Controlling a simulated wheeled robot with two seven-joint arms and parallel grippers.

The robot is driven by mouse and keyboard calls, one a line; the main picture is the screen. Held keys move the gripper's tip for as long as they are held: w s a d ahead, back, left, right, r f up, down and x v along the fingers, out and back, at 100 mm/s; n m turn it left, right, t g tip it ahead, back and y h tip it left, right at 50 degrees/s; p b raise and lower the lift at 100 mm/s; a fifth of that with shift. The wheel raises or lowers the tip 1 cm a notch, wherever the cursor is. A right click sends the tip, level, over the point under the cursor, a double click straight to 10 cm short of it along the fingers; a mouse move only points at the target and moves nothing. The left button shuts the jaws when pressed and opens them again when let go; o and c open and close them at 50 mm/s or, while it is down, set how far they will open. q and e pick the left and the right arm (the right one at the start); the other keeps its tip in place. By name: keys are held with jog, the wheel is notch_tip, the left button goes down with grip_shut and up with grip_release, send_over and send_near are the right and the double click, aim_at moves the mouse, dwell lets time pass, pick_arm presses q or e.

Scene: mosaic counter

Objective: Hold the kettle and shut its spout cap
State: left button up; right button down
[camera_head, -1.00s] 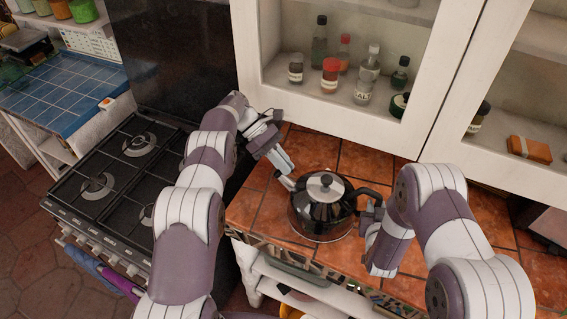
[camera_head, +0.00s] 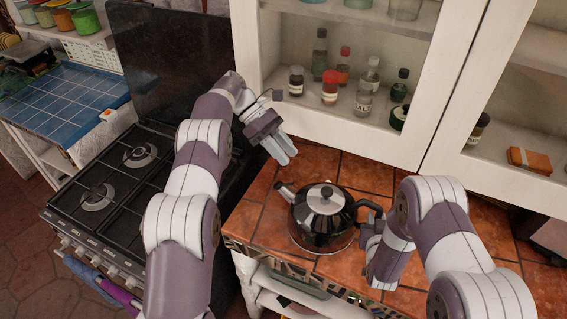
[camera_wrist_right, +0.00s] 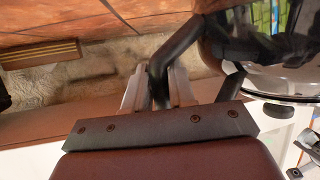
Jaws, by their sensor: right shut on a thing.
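The black kettle (camera_head: 318,226) with a silver lid stands on the orange tiled counter, its spout (camera_head: 285,191) pointing left. My right gripper (camera_head: 373,222) is shut on the kettle's handle at the right. In the right wrist view the black handle (camera_wrist_right: 172,55) passes between the fingers, beside the kettle's glossy body (camera_wrist_right: 265,50).
A white cabinet (camera_head: 340,130) with glass doors and small bottles stands close behind the kettle. A black gas stove (camera_head: 100,195) is at the left, under my left arm. Bare counter tiles (camera_head: 365,175) lie behind the kettle.

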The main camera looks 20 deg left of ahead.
jog(key=shift+s+f, duration=0.1)
jog(key=shift+f, duration=0.05)
jog(key=c, duration=1.2)
grip_release()
jog(key=shift+c, duration=0.2)
jog(key=o, duration=0.4)
jog(key=shift+w, duration=0.2)
